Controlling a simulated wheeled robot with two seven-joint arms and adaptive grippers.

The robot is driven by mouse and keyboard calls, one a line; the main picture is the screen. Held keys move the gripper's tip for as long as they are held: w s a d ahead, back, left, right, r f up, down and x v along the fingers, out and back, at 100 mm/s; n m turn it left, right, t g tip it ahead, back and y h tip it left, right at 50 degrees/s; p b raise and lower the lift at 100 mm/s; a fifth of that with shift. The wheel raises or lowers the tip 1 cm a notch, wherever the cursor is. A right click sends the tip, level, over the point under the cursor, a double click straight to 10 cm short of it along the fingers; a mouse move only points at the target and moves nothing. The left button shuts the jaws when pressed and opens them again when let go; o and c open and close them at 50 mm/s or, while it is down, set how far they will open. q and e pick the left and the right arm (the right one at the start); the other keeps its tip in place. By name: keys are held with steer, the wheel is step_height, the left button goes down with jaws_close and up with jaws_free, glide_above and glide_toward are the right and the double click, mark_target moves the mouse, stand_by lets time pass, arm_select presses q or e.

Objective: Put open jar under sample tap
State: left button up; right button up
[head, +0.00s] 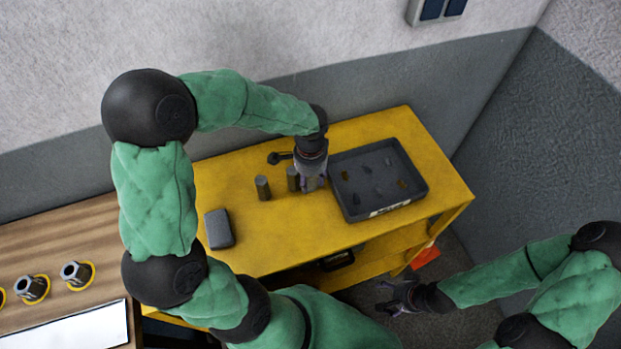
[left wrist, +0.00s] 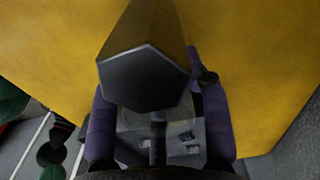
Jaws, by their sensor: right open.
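My left gripper (head: 312,184) is low over the yellow table, pointing down beside the dark tray. In the left wrist view its purple fingers (left wrist: 160,115) are spread around a faint, see-through round shape (left wrist: 178,128); I cannot tell whether this is the jar or whether they grip it. A dark hexagonal post (left wrist: 146,80) stands close in front of the fingers and hides part of the view. My right gripper (head: 400,298) is open and empty, off the table's front side at lower right. I cannot make out a sample tap.
The dark tray (head: 347,197) at the table's right holds several small parts. Dark posts (head: 262,188) stand left of my left gripper, and a grey block (head: 219,229) lies further left. The yellow table (head: 262,240) is clear at the front. A wooden bench (head: 60,240) holds hex nuts.

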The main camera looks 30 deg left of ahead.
arm_select(q)
steer(key=shift+c, duration=0.5)
steer(key=shift+r, duration=0.55)
step_height(320, 180, up, 2)
steer(key=shift+p, duration=0.45)
steer(key=s+d+r+p, duration=0.3)
steer(key=s+d+r, duration=0.6)
steer(key=s+r, duration=0.1)
steer(key=shift+s+d, duration=0.2)
steer(key=shift+d, duration=0.05)
